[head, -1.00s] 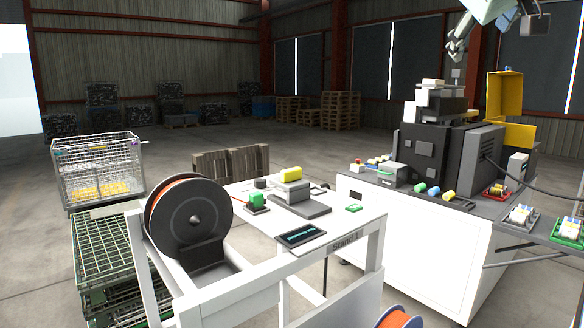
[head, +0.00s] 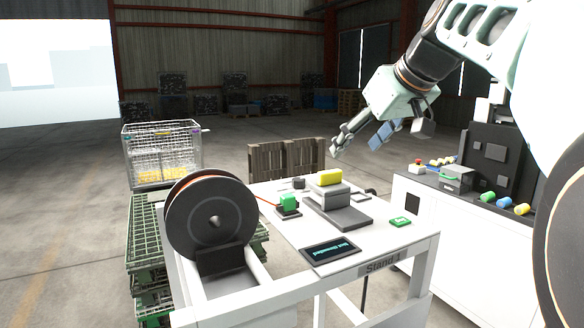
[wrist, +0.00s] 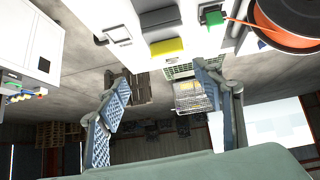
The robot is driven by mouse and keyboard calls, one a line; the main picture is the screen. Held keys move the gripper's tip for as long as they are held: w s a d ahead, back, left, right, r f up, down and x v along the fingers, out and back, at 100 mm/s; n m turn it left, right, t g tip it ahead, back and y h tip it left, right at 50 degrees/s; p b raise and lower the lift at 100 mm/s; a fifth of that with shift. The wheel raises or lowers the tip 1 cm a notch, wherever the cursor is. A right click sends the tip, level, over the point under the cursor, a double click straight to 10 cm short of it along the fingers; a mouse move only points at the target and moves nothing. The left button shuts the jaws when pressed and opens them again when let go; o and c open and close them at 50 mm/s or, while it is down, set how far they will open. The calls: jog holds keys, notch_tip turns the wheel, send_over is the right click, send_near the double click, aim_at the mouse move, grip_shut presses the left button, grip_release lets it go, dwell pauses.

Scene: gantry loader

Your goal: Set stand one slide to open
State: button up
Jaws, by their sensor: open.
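Stand 1 (head: 285,222) is a white table with a "Stand 1" label on its front edge. On it, a grey block with a yellow top (head: 324,178) sits on a dark grey base plate (head: 345,216). A green block (head: 289,202) is to its left, with an orange strand running to it. A small green piece (head: 400,222) lies to the right. I cannot tell which part is the slide or how it is set. My gripper (head: 354,146) is open and empty, above and behind the yellow top. In the wrist view my gripper (wrist: 165,80) also shows spread fingers, with the yellow top (wrist: 166,47) beyond.
A large spool (head: 211,222) with orange strand stands at the left end. A dark display (head: 330,252) is at the stand's front. A wire basket (head: 160,155) is behind left. A white bench with a dark machine (head: 492,150) stands to the right.

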aim_at(330, 171)
jog(key=shift+y, duration=0.4)
jog(key=x, duration=1.1)
jog(key=shift+w+a+f+p, duration=0.1)
jog(key=shift+a+f+p, duration=0.15)
jog(key=shift+a, duration=0.25)
